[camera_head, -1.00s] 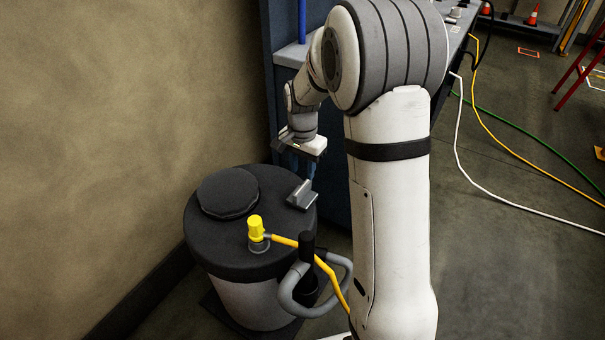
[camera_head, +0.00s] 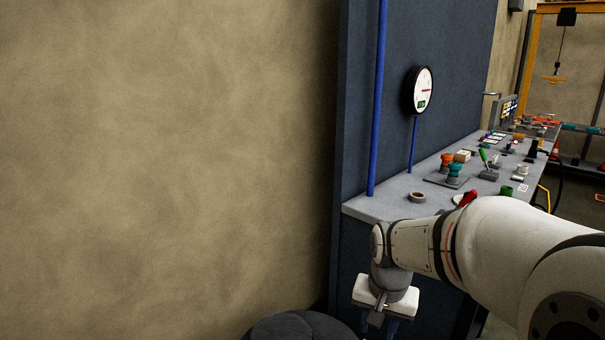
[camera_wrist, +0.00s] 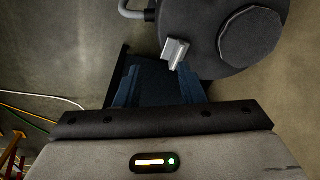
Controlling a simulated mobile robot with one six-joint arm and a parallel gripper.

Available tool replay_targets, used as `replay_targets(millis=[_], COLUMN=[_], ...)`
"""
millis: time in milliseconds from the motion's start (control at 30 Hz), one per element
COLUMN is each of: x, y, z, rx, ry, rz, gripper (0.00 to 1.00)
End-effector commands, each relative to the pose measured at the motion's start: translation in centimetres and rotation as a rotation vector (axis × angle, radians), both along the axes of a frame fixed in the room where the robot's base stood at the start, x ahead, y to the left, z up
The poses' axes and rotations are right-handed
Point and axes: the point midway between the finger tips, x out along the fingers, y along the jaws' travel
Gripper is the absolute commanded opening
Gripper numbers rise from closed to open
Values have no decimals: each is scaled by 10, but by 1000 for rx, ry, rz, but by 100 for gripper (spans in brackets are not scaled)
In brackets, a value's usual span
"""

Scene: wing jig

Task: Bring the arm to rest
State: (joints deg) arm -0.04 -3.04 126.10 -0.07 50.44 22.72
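My gripper (camera_head: 382,328) hangs fingers-down at the end of my arm, in front of the blue panel and beside the workbench's near end. Its fingertips are cut off by the lower edge of the head view. In the wrist view my gripper (camera_wrist: 158,82) shows two blue fingers standing apart, with nothing held between them. The black lid of a drum (camera_wrist: 212,62) lies below and beyond the fingers, apart from them.
The grey workbench (camera_head: 395,205) carries several valves and knobs behind my arm. A round gauge (camera_head: 422,90) hangs on the blue panel (camera_head: 455,60). The drum's black top (camera_head: 300,328) shows at the bottom. A bare beige wall fills the left. Hoses (camera_wrist: 45,100) lie on the floor.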

Motion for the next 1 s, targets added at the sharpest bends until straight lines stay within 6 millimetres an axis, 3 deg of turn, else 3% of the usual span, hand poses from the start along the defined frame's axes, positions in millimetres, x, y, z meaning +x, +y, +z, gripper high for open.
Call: replay_targets(millis=[33, 133, 300, 400, 567, 1000], x=[-19, -53, -99, -116, -127, -127], y=[0, -1, -1, -1, -1, -1], z=[26, 50, 73, 79, 80, 80], rx=[-6, -22, -48, -60, -68, -68], ry=[-19, -47, -85, -98, -106, -106], rz=[49, 151, 297, 353, 392, 392], gripper=[35, 35, 35, 35, 35, 35])
